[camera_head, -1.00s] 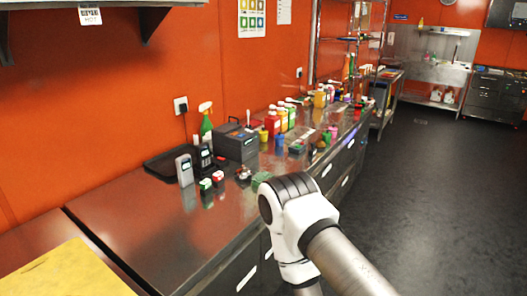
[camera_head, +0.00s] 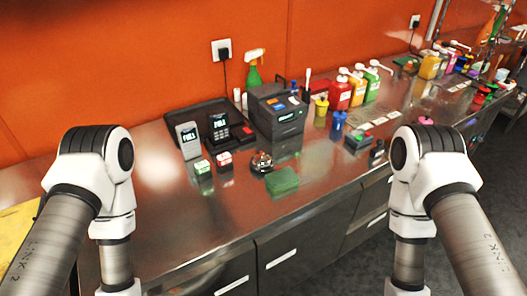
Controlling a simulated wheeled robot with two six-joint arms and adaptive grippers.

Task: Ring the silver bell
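The silver bell (camera_head: 262,162) is a small dome with a dark base. It stands on the steel counter (camera_head: 160,220) near the middle of the picture, in front of the black printer-like box and just behind a green sponge-like block (camera_head: 282,181). My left arm stands at the left of the picture and my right arm at the right, with the bell between and beyond them. Both arms show only their upper links, which run down out of the picture. Neither gripper is in view.
A black box (camera_head: 277,118) stands behind the bell. Squeeze bottles (camera_head: 338,93) and a blue bottle (camera_head: 338,125) stand to the right. The counter's front left is clear.

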